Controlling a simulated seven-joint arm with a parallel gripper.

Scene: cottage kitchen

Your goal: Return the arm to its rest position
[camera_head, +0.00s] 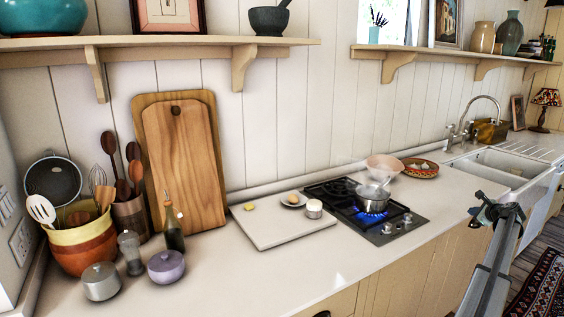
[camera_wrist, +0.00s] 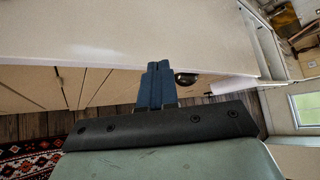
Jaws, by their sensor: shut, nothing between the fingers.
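My gripper (camera_head: 476,220) is at the right of the head view, in front of the counter's front edge and right of the stove. In the wrist view its two blue fingers (camera_wrist: 158,66) are together with nothing between them. The fingers point toward the counter front. My arm rises from the lower right of the head view. No object is in contact with the fingers that I can see.
The counter (camera_head: 300,270) holds a gas stove (camera_head: 398,222) with a steaming pot (camera_head: 371,198) over a blue flame. A white board (camera_head: 283,228), utensil crock (camera_head: 82,245) and lidded jars stand left. A sink (camera_head: 500,170) is at right. A patterned rug (camera_wrist: 30,160) lies on the floor.

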